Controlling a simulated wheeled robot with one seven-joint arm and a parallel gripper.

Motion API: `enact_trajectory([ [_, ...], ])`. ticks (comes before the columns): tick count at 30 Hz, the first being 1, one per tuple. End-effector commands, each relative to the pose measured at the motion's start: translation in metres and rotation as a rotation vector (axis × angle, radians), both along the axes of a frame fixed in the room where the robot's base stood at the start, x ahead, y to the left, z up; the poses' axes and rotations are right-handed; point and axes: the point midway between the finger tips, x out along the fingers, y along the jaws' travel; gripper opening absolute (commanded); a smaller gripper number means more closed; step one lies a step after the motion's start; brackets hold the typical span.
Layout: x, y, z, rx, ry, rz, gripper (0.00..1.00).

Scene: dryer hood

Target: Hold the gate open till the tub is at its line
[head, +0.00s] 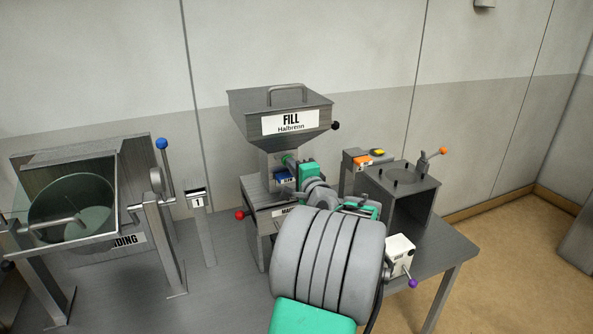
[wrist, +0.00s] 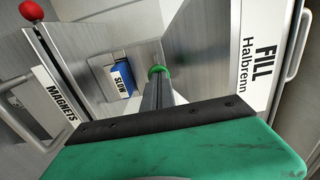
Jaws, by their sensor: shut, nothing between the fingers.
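The FILL hopper (head: 283,119), a metal funnel box labelled Halbrenn, stands at the middle of the bench and also shows at the right of the wrist view (wrist: 248,45). A green round knob (wrist: 158,70) sits on its lower front. My gripper (wrist: 157,82) is shut with its fingertips at this knob, seemingly touching it. In the head view my gripper (head: 291,162) is at the hopper's throat, partly hidden by my arm. A blue block marked SLOW (wrist: 122,80) is left of the knob. I cannot make out the gate plate or the tub's fill line.
A metal housing labelled MAGNETS (wrist: 62,103) with a red knob (wrist: 31,10) is beside the fingers. A tilted drum (head: 75,205) with a blue-knobbed lever (head: 162,144) stands left. An open dark box (head: 405,195) and an orange-knobbed lever (head: 443,151) stand right.

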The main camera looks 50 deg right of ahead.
Motion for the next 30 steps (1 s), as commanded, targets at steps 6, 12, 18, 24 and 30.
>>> enact_trajectory([
  [6, 0.002, 0.000, 0.010, -0.016, -0.010, 0.002, 0.00],
  [12, -0.005, 0.006, 0.009, -0.016, -0.010, 0.002, 0.00],
  [18, -0.033, 0.030, 0.004, -0.010, -0.007, 0.004, 0.00],
  [24, -0.076, 0.055, 0.002, -0.007, -0.005, 0.005, 0.00],
  [30, -0.103, 0.072, 0.002, -0.003, -0.004, 0.007, 0.00],
])
